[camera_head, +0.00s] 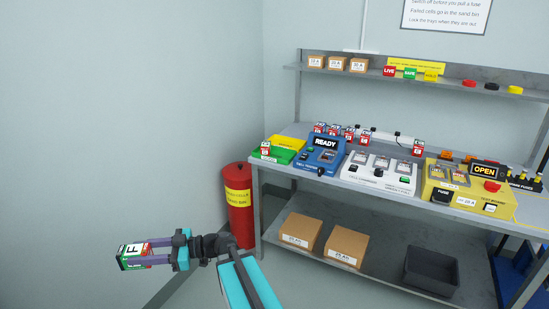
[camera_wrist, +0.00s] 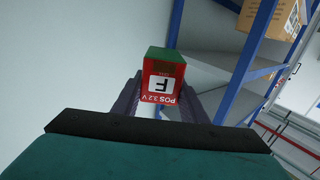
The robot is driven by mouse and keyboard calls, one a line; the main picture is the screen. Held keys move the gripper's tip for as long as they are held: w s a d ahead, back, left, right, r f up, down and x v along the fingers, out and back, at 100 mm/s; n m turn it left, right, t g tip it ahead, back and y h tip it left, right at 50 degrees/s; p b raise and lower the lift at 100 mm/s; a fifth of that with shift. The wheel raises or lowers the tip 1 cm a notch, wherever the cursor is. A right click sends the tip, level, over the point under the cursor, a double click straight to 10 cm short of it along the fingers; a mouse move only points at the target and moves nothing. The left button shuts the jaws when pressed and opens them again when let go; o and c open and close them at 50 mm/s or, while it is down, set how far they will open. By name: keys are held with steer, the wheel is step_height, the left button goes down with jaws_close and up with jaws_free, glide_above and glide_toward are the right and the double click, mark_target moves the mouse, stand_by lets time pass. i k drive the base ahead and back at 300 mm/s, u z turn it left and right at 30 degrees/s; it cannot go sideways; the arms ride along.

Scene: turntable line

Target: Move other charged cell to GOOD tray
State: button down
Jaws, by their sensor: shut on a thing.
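My gripper (camera_head: 148,254) is shut on a cell marked F (camera_head: 131,257), at the lower left of the head view, well away from the bench. The wrist view shows the held cell (camera_wrist: 162,84) between the fingers, with a red label reading "POS 3.2 V", a white F patch and a green end. The green tray (camera_head: 275,155) sits at the bench's left end, with a cell (camera_head: 265,148) at it. I cannot read the tray's label clearly. A yellow tray (camera_head: 288,143) lies behind it.
A red bin (camera_head: 238,210) stands on the floor at the bench's left end. The blue READY tester (camera_head: 322,155), a white charger (camera_head: 380,174) and a yellow OPEN test board (camera_head: 468,188) fill the bench top. Several cells stand behind the tester. Cartons (camera_head: 347,246) lie on the lower shelf.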

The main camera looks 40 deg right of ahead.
mark_target(284, 158)
steer(key=z, duration=0.05)
steer(key=i, duration=1)
steer(key=u, duration=0.05)
